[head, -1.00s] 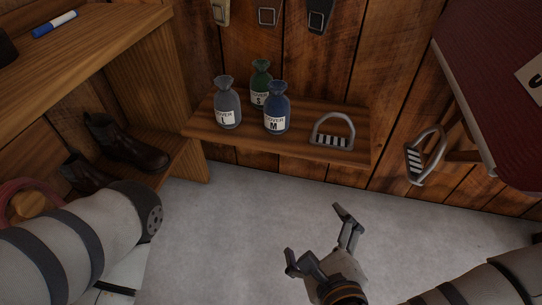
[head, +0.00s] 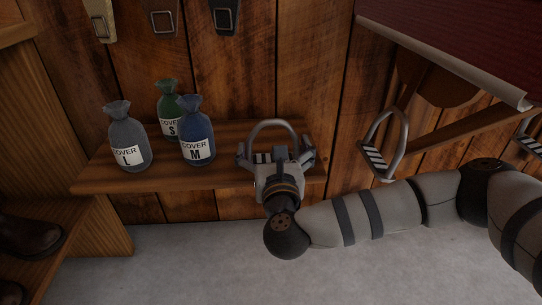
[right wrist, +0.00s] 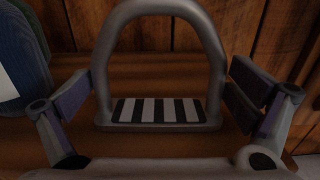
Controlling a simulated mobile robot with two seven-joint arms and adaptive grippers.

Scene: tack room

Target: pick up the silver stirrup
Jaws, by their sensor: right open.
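A silver stirrup (head: 273,123) with a black-and-white striped tread stands upright on the wooden wall shelf. My right gripper (head: 276,156) is open at the shelf's front, with one finger on each side of the stirrup. In the right wrist view the stirrup (right wrist: 163,16) is centred between the spread fingers of the gripper (right wrist: 160,84). My left gripper is out of view.
Grey (head: 127,136), green (head: 169,101) and blue (head: 196,131) cover bags stand left of the stirrup on the shelf (head: 100,178). A second grey stirrup (head: 398,143) hangs to the right, above my right forearm. Dark boots (head: 30,245) sit at lower left.

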